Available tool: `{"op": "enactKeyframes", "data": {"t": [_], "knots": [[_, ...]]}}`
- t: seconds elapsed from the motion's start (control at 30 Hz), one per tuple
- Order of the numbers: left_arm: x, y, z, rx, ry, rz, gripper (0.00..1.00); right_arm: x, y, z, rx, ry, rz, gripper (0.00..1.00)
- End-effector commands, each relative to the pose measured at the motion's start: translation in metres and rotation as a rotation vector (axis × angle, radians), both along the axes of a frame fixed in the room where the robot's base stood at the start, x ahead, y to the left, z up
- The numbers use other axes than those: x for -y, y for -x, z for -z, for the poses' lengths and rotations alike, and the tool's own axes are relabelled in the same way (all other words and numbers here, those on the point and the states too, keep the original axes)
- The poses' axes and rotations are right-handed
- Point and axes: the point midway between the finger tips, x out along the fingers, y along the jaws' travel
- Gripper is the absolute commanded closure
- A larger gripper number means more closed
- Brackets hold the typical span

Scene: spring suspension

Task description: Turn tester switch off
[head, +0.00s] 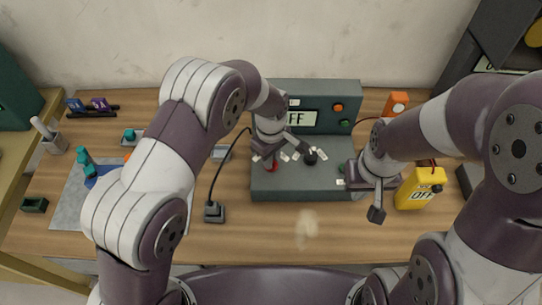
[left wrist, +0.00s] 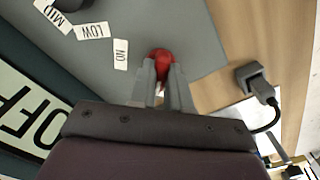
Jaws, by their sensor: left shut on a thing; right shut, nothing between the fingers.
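The grey tester (head: 300,185) stands mid-table, with a display panel (head: 303,118) at its back. The panel partly shows and reads "FF"; in the left wrist view the panel (left wrist: 25,110) shows "OF". The red switch knob (head: 271,166) is at the tester's left side. My left gripper (head: 267,160) is shut on this red knob (left wrist: 162,58), which shows between its fingertips in the left wrist view. The switch's tilt is hidden. An "ON" label (left wrist: 121,54) lies beside it. My right gripper (head: 376,214) is shut and empty, to the right of the tester.
A black dial (head: 311,158) sits right of the switch, with white labels around it. A yellow box (head: 421,190) reading "OFF" stands at right. A cable runs to a grey plug block (head: 214,212) at left.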

Motion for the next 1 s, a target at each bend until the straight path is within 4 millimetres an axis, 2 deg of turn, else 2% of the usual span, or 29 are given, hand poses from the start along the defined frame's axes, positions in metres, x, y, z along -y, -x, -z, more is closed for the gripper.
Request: {"op": "enactKeyframes", "data": {"t": [0.03,0.4,0.43,0.5,0.83,0.93,1.0], "knots": [[0.001,-0.004,-0.005,0.012,0.005,-0.005,1.0,0.0,0.0,-0.001,0.0,0.0,0.0,1.0],[0.002,-0.004,-0.005,0.013,0.006,-0.009,1.0,0.0,0.0,-0.001,0.0,0.0,0.0,1.0],[0.001,-0.004,-0.005,0.012,0.006,-0.01,0.8,0.0,0.0,-0.001,0.0,0.0,0.0,1.0],[0.001,-0.004,-0.005,0.012,0.006,-0.009,0.57,0.0,0.0,-0.001,0.0,0.0,0.0,1.0],[0.001,-0.002,-0.005,0.006,0.003,-0.008,0.57,0.0,0.0,0.001,0.0,0.0,0.0,1.0],[0.001,-0.002,-0.019,0.009,0.004,-0.008,0.57,0.0,0.0,0.006,0.0,0.0,0.0,1.0],[0.001,-0.003,-0.036,0.011,0.005,-0.008,0.57,0.0,0.0,0.011,0.0,0.0,0.0,1.0]]}}
